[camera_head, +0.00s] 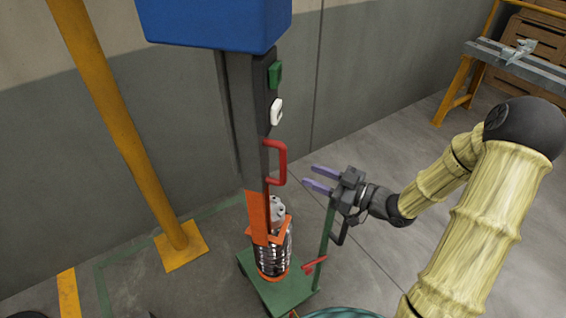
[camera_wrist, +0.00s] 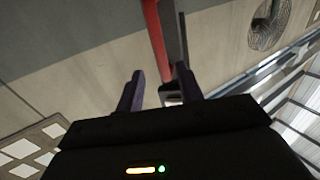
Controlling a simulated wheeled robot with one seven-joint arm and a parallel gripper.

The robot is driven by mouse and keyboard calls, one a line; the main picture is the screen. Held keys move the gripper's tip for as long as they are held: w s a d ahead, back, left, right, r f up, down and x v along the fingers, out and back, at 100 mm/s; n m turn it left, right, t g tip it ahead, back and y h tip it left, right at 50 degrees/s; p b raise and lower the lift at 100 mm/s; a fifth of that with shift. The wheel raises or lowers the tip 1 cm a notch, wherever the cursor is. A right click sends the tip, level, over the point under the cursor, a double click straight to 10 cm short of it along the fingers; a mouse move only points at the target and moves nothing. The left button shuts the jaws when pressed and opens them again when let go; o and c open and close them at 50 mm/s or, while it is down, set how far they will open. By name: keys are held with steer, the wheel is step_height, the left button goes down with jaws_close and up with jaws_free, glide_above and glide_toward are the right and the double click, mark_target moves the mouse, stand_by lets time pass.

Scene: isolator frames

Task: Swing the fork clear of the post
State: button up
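An orange fork (camera_head: 258,212) hangs down at the foot of a dark grey column (camera_head: 247,120). Its lower end lies against the upper part of a ribbed, silvery post (camera_head: 274,250) with orange bands; whether it touches the post I cannot tell. A red handle (camera_head: 279,148) sticks out from the column's right side above the fork. My gripper (camera_head: 309,176) is open and empty, its two purple fingers pointing left toward the handle, a short gap to its right. In the wrist view, a red bar (camera_wrist: 155,38) shows beyond the open fingers (camera_wrist: 158,88).
The post stands on a green trolley base (camera_head: 280,294) with a green upright (camera_head: 325,243) just below my gripper. A blue box (camera_head: 215,20) tops the column, with green and white switches below it. A yellow pole (camera_head: 130,140) stands left.

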mark_target(283, 164)
steer(key=x, duration=1)
steer(key=shift+p, duration=0.3)
jaws_close()
